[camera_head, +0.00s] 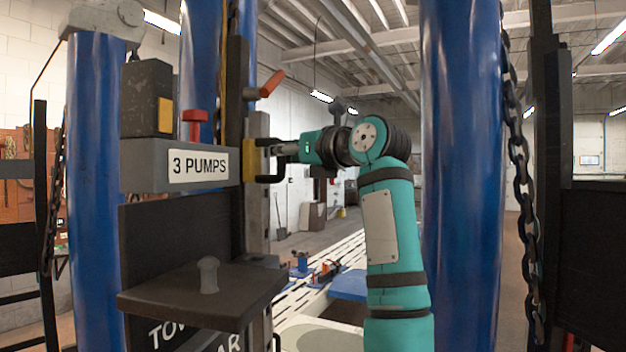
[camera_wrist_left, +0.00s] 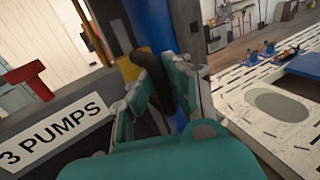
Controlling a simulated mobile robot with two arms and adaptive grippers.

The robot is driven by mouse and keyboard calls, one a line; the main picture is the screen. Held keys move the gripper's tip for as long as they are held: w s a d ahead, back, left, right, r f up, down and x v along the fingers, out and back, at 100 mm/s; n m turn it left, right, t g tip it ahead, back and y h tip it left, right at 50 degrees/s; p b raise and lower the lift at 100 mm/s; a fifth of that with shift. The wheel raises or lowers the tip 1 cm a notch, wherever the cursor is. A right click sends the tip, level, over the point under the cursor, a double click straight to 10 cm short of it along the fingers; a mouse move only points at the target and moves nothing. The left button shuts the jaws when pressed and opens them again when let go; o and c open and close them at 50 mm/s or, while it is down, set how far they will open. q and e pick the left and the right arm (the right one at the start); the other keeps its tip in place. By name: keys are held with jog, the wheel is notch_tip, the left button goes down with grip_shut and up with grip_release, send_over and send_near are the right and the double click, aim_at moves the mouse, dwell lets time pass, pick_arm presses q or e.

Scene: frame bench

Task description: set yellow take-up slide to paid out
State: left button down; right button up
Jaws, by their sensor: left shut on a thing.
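The yellow take-up slide (camera_head: 250,160) is a yellow block with a black handle, on an upright grey rail just right of the "3 PUMPS" sign in the head view. My left gripper (camera_head: 278,150) reaches it from the right and is shut on the handle. The left wrist view shows the yellow block (camera_wrist_left: 128,68) and the black handle (camera_wrist_left: 148,62) between my left gripper's fingers (camera_wrist_left: 160,88). The fingers hide part of the handle. My right gripper is in neither view.
A grey box with the "3 PUMPS" sign (camera_head: 199,165) and a red knob (camera_head: 193,118) is left of the slide. An orange-red lever (camera_head: 271,84) is above it. A dark shelf (camera_head: 150,299) is below. A blue column (camera_head: 462,180) and hanging chain (camera_head: 522,180) stand right.

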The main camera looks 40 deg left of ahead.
pick_arm(q)
notch_tip(320, 180, up, 4)
jog(key=shift+s+r+p, duration=0.1)
jog(key=shift+p, duration=0.65)
jog(key=c, duration=1.6)
grip_release()
jog(key=o, duration=0.4)
jog(key=shift+w, duration=0.3)
jog(key=shift+c, duration=0.2)
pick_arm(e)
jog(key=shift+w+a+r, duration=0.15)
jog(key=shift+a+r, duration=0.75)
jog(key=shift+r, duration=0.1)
